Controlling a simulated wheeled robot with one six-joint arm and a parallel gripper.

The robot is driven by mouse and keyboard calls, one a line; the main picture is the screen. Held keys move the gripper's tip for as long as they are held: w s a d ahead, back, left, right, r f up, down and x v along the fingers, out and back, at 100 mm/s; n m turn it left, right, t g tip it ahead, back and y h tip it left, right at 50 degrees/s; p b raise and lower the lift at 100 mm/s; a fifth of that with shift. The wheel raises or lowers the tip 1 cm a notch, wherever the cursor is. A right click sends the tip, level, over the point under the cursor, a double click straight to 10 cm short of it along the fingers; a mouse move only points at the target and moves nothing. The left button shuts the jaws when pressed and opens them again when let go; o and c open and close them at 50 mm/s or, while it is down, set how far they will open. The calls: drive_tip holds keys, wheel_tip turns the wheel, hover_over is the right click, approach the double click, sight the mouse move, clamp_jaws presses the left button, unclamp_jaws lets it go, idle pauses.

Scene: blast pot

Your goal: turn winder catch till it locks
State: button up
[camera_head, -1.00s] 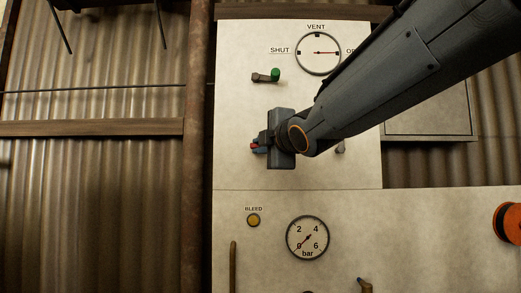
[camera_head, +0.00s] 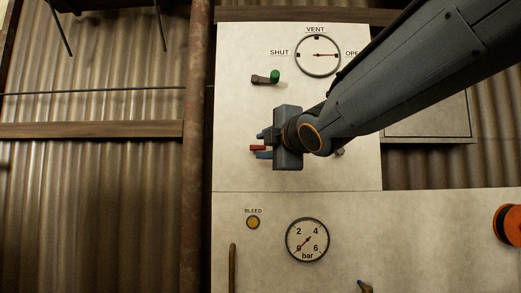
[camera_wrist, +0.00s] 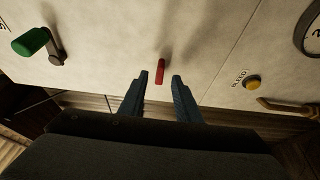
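A small red handle (camera_head: 257,148), which may be the winder catch, stands on the pale panel. No label for it can be read. My gripper (camera_head: 263,146) is right beside it, with the fingers spread above and below it in the head view. In the wrist view the red handle (camera_wrist: 160,72) shows upright between the two blue fingertips of my gripper (camera_wrist: 161,78), with a clear gap on each side. My gripper is open and holds nothing. The red handle's mount is hard to make out.
A green-knobbed crank (camera_head: 274,76) sticks out above my gripper. The VENT dial (camera_head: 318,55) has its needle toward OPEN. Below are the yellow BLEED button (camera_head: 253,222) and a bar gauge (camera_head: 307,240) near 0. An orange reel (camera_head: 508,224) is at the right.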

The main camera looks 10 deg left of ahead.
drive_tip(key=v, duration=0.4)
drive_tip(key=shift+s+d, duration=0.15)
drive_tip(key=shift+s, duration=0.1)
idle(0.4)
